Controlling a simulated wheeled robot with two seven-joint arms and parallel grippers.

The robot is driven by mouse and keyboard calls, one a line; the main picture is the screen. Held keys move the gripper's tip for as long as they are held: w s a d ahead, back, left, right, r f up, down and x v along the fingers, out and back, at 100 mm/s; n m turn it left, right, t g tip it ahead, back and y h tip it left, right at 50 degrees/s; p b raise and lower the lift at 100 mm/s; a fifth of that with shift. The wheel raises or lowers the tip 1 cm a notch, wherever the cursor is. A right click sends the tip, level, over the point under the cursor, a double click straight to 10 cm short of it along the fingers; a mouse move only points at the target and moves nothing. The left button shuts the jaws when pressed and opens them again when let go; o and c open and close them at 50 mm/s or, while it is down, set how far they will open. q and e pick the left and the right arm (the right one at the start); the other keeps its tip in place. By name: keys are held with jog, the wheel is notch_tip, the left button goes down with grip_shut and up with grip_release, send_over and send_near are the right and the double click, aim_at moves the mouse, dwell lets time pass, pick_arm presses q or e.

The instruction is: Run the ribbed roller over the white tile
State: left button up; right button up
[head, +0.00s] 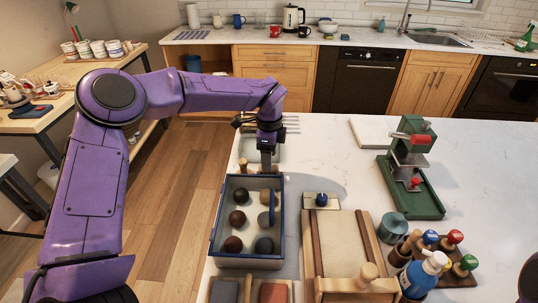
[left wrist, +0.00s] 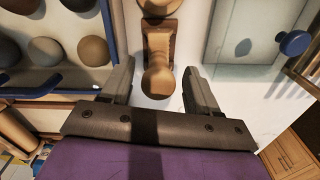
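The wooden roller (head: 243,164) lies between the box of balls and a pale tile, mostly hidden by my left gripper in the head view. The pale tile (head: 247,149) lies beyond the roller. It also shows in the left wrist view (left wrist: 232,40), with a blue knob over it.
A blue-rimmed box (head: 216,228) with several balls stands just in front of the roller. Thin rods (head: 291,125) lie by the tile. A wooden slab board (head: 345,240), a green press (head: 412,170) and bottles stand to the right.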

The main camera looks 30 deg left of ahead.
pick_arm(q)
notch_tip(320, 180, up, 9)
jog(key=b, duration=0.2)
jog(key=shift+r+b, duration=0.15)
jog(key=shift+b, duration=0.15)
jog(key=shift+r, duration=0.6)
